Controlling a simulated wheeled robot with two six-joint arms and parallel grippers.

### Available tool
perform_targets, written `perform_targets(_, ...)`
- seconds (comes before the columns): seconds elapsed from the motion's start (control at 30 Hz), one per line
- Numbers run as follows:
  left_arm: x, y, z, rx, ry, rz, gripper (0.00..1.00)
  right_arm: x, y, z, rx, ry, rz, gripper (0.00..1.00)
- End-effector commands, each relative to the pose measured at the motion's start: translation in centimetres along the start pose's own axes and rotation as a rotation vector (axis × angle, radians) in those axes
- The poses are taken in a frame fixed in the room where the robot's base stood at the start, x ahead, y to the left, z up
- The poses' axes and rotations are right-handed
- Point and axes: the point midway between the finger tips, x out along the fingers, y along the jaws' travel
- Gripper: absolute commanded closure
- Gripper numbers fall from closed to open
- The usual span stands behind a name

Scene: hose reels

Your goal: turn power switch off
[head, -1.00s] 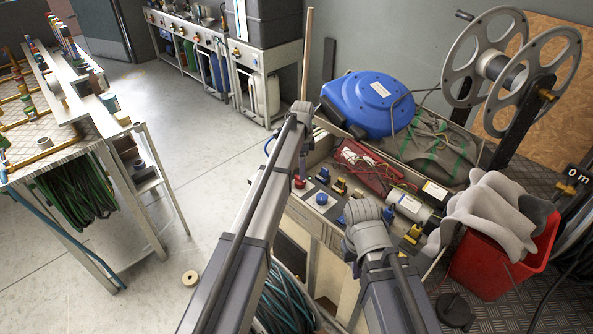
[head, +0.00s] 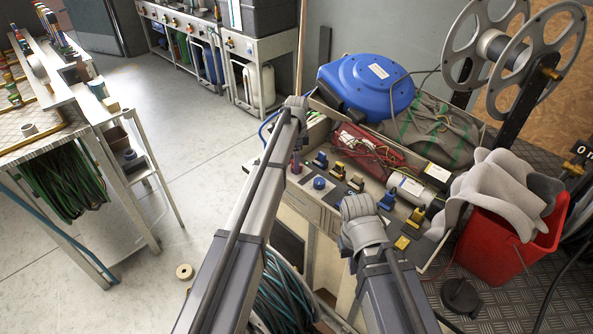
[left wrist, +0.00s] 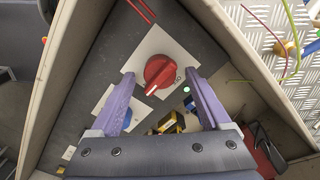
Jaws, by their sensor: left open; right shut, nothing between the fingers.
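The power switch is a red rotary knob (left wrist: 160,71) on a white square plate (left wrist: 138,58), set in a dark panel. Its white pointer mark faces the lower left of the left wrist view. My left gripper (left wrist: 160,90) is open, its two purple fingers on either side of the knob's near part, with gaps visible on both sides.
A blue knob (head: 319,183) and several yellow and blue switches sit beside the red knob. A small green light (left wrist: 187,90) glows near it. A blue hose reel (head: 367,85) stands behind, and a red bucket (head: 511,245) to the right.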

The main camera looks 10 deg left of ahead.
Motion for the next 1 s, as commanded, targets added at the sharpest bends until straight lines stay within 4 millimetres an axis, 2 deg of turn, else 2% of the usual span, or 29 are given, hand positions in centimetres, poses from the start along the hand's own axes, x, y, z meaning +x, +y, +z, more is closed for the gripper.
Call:
perform_targets(0.03, 0.93, 0.00, 0.00, 0.000, 0.000, 0.000, 0.19, 0.92, -0.09, -0.05, 0.000, 0.000, 0.000, 1.00)
perform_targets(0.1, 1.19, 0.00, -0.01, 0.000, 0.000, 0.000, 0.19, 1.18, -0.11, -0.07, 0.000, 0.000, 0.000, 1.00)
perform_targets(0.4, 1.12, 0.00, 0.00, 0.000, 0.000, 0.000, 0.19, 1.12, -0.11, -0.07, 0.000, 0.000, 0.000, 1.00)
perform_targets(1.0, 1.13, 0.01, 0.00, 0.000, 0.000, 0.000, 0.87, 1.13, -0.11, -0.07, 0.000, 0.000, 0.000, 1.00)
